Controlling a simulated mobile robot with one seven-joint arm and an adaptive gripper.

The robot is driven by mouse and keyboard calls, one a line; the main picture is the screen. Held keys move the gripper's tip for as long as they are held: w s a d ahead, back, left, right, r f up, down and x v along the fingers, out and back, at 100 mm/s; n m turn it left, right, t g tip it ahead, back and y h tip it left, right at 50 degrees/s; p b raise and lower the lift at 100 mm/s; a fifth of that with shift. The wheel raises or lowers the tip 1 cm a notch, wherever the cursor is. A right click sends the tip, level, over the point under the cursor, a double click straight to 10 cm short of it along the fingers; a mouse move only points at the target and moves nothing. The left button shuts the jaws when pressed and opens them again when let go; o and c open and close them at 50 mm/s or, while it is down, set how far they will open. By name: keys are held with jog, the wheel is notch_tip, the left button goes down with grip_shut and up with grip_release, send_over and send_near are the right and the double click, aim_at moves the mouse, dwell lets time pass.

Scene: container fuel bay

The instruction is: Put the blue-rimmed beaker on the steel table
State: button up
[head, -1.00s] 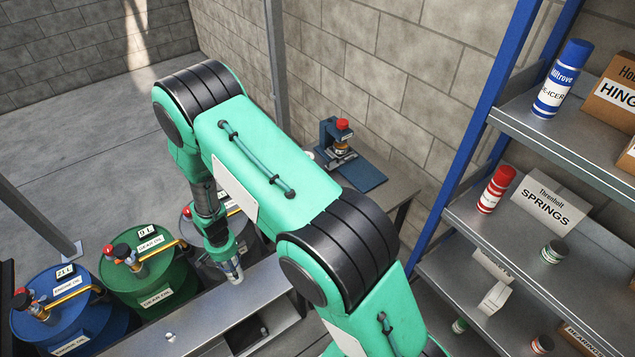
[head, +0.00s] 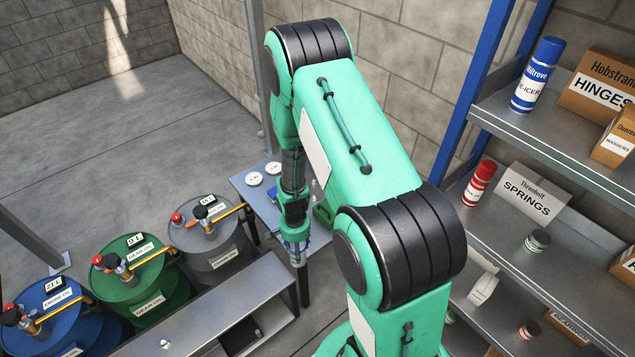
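A grey metal table (head: 243,182) stands by the back wall, partly hidden behind my arm. My gripper (head: 297,257) points down in front of this table's near edge, small in the head view. Pale and bluish parts show at its tip. I cannot tell whether they are fingers or a held beaker, nor whether the gripper is open or shut. I cannot make out the blue-rimmed beaker clearly anywhere.
Blue, green and grey drums (head: 213,240) with taps stand at left behind a low metal bench (head: 190,318). Loaded shelves (head: 560,150) stand at right.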

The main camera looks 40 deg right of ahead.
jog(key=shift+m, duration=0.6)
jog(key=shift+s+d+r, duration=0.15)
jog(key=shift+s+d, duration=0.7)
jog(key=shift+s+d+r, duration=0.15)
jog(key=shift+s+d, duration=0.65)
jog(key=w+d, duration=0.2)
jog(key=w, duration=0.5)
jog(key=w+d+f+b, duration=0.1)
jog(key=w+d, duration=0.2)
jog(key=w, duration=0.5)
jog(key=shift+d+f+b, duration=0.15)
jog(key=shift+f+b, duration=0.1)
jog(key=shift+b, duration=0.05)
jog(key=shift+w, duration=0.1)
jog(key=shift+f, duration=0.1)
jog(key=shift+f+b, duration=0.4)
jog(key=shift+f, duration=1.25)
jog(key=shift+f, duration=0.2)
jog(key=o, duration=1.1)
